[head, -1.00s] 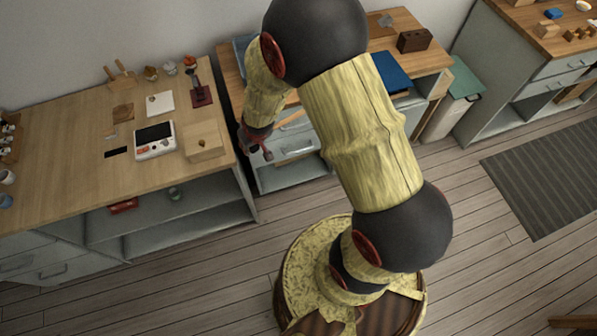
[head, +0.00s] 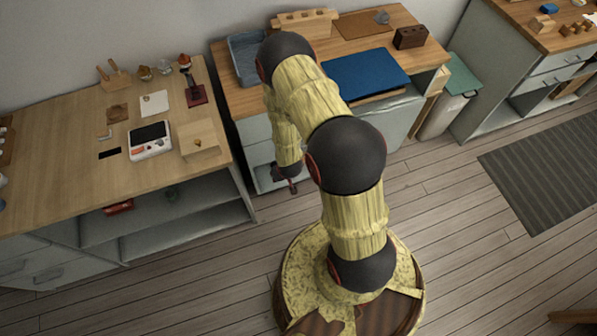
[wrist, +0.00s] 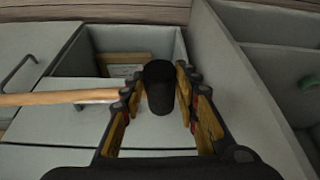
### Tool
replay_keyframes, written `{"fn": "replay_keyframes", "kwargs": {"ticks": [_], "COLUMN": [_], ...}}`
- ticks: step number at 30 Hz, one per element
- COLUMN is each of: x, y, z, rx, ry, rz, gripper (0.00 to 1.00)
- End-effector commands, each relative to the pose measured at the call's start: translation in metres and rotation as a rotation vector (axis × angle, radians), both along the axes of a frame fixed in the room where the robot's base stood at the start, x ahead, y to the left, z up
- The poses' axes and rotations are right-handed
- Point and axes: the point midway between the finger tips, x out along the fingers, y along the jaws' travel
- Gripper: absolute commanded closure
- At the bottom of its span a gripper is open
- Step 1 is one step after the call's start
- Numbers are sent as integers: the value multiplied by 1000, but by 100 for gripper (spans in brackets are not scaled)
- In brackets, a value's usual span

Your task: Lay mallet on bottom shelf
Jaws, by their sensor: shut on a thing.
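The mallet has a black cylindrical head (wrist: 160,88) and a pale wooden handle (wrist: 60,97). In the wrist view my gripper (wrist: 156,80) is shut on the head, with a finger on each side, and the handle sticks out to the left. In the head view my gripper (head: 290,182) hangs low in front of the middle bench, just right of the left bench; the mallet cannot be made out there. The left bench has an open front with a bottom shelf (head: 190,232) below an upper shelf (head: 150,215).
An open compartment (wrist: 108,45) lies beyond the mallet. The wooden floor (head: 240,280) before the left bench is clear.

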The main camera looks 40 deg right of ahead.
Motion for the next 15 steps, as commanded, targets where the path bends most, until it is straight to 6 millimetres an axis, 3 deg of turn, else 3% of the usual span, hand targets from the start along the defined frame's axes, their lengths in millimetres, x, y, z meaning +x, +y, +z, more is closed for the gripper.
{"fn": "replay_keyframes", "kwargs": {"ticks": [1,15], "x": [-4,-22], "y": [-5,-36], "z": [-17,-146], "rx": [1,0], "ry": [5,2], "rz": [-9,-67], "gripper": [100,100]}}
